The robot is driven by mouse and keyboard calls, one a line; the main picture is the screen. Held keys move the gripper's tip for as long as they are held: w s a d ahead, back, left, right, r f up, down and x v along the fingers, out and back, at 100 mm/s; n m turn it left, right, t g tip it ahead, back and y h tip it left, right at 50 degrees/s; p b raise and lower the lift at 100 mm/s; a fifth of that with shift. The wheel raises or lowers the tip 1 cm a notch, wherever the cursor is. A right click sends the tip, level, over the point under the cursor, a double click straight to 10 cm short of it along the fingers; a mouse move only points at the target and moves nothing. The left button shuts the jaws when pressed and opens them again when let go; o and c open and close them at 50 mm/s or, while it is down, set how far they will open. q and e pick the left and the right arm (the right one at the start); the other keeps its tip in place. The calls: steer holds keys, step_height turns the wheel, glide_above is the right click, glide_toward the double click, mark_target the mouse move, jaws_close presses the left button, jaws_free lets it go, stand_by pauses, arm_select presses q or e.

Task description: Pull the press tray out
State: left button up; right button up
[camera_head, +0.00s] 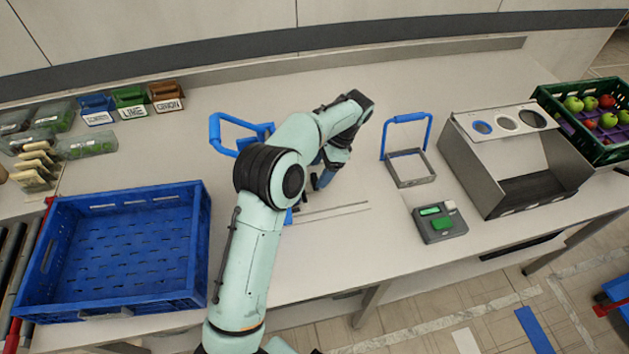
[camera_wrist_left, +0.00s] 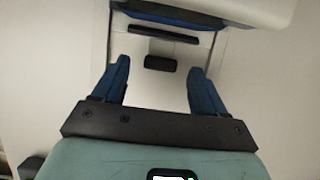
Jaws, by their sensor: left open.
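The press is mostly hidden behind my left arm in the head view; a blue lever handle (camera_head: 232,130) shows left of the arm. Two thin rails (camera_head: 335,211) lie on the table right of the arm. My left gripper (camera_head: 322,181) points down beside the press, partly covered by its own arm. In the left wrist view my left gripper (camera_wrist_left: 160,85) is open, with blue fingers apart. A small black knob (camera_wrist_left: 161,67) on a pale surface, perhaps the tray's handle, shows between the fingers; I cannot tell whether they touch it. The tray itself is not clearly visible.
A blue crate (camera_head: 195,240) stands at the left. A metal frame with a blue handle (camera_head: 411,168), a grey device with green lights (camera_head: 440,223) and a metal bin (camera_head: 475,170) stand to the right. The table front (camera_head: 350,255) is clear.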

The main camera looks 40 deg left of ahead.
mark_target(315, 178)
arm_select(q)
steer(key=shift+b+x, duration=0.3)
steer(key=shift+x, duration=1.85)
arm_select(e)
steer(key=shift+s+f, duration=0.35)
steer(key=shift+f, duration=0.3)
arm_select(q)
steer(key=shift+w, duration=0.15)
steer(key=shift+c, duration=0.3)
jaws_close()
arm_select(e)
steer(key=shift+w+d, duration=0.1)
